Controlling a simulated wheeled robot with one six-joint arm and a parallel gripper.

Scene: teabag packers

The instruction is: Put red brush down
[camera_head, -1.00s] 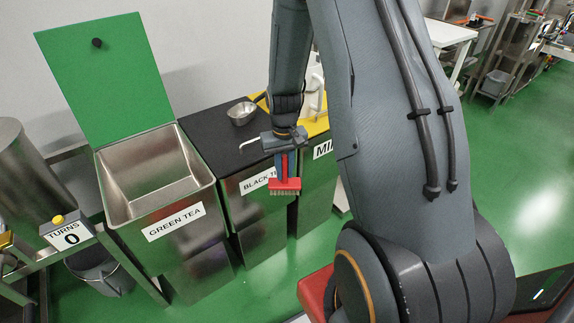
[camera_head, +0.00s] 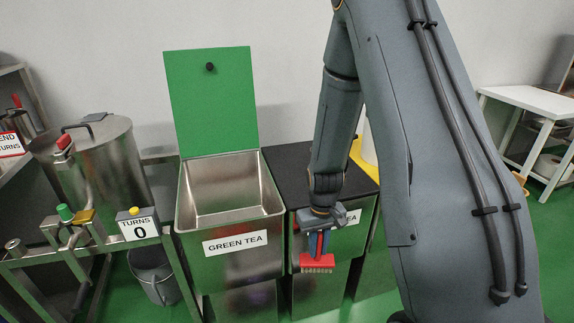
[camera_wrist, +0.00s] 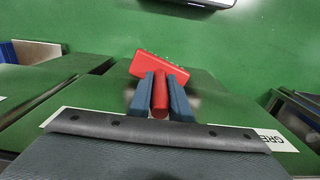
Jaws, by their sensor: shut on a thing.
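The red brush (camera_head: 317,260) hangs from my gripper (camera_head: 318,240), bristles downward, in front of the black-topped bin beside the green tea bin. In the wrist view the red brush (camera_wrist: 158,69) has its handle between the two blue fingers of my gripper (camera_wrist: 160,98), which is shut on it. The brush is in the air, with the floor visible beyond it. Part of the handle is hidden by the fingers.
The green tea bin (camera_head: 190,246) stands open with its green lid (camera_head: 212,105) raised. The black-topped bin (camera_head: 292,165) is right of it. A metal drum (camera_head: 100,165) and a turns counter sign (camera_head: 139,230) are at left. A white table (camera_head: 535,101) stands at right.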

